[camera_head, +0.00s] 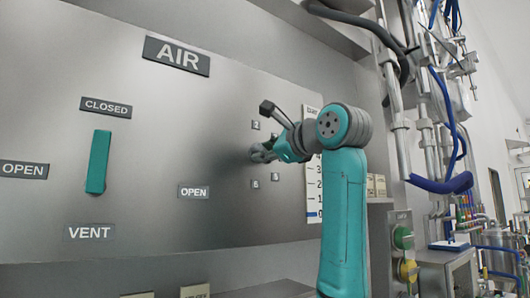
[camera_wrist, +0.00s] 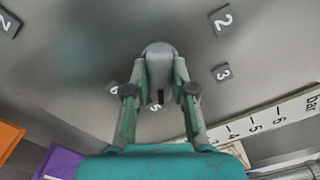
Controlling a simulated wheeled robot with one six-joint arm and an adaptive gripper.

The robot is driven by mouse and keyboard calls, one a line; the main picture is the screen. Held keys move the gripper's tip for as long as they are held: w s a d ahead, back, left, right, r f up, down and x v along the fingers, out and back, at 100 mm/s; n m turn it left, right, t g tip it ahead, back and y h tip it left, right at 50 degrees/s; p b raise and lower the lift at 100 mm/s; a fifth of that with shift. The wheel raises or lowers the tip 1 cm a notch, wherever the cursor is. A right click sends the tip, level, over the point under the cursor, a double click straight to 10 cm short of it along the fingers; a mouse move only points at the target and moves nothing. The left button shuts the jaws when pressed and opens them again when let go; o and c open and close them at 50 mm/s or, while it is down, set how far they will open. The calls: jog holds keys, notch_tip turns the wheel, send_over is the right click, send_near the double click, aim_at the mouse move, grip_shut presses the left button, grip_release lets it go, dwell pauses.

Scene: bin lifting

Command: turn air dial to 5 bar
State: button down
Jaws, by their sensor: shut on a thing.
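The air dial is a grey rounded knob (camera_wrist: 158,56) on the metal panel, in the middle of the wrist view. My gripper (camera_wrist: 160,90) is shut on it, with one finger on each side. A dark mark on the knob's lower end points down, close to the small plate that reads 5 (camera_wrist: 155,108). In the head view my gripper (camera_head: 263,153) is at the panel below the AIR sign (camera_head: 177,56), largely hiding the dial. A vertical scale (camera_head: 314,200) stands right of it, with blue at its bottom; its upper part is partly hidden by my arm.
Other number plates surround the dial, including 2 (camera_wrist: 222,20), 3 (camera_wrist: 221,72) and one reading 6 (camera_wrist: 113,87). A teal lever (camera_head: 98,162) sits left, between CLOSED, OPEN and VENT signs. Pipes and blue hoses (camera_head: 440,185) are at the right.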

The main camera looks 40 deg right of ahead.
jog(key=shift+f+m, duration=0.1)
jog(key=shift+m, duration=0.9)
jog(key=c, duration=1)
grip_release()
jog(key=shift+o, duration=0.2)
jog(key=s, duration=1.2)
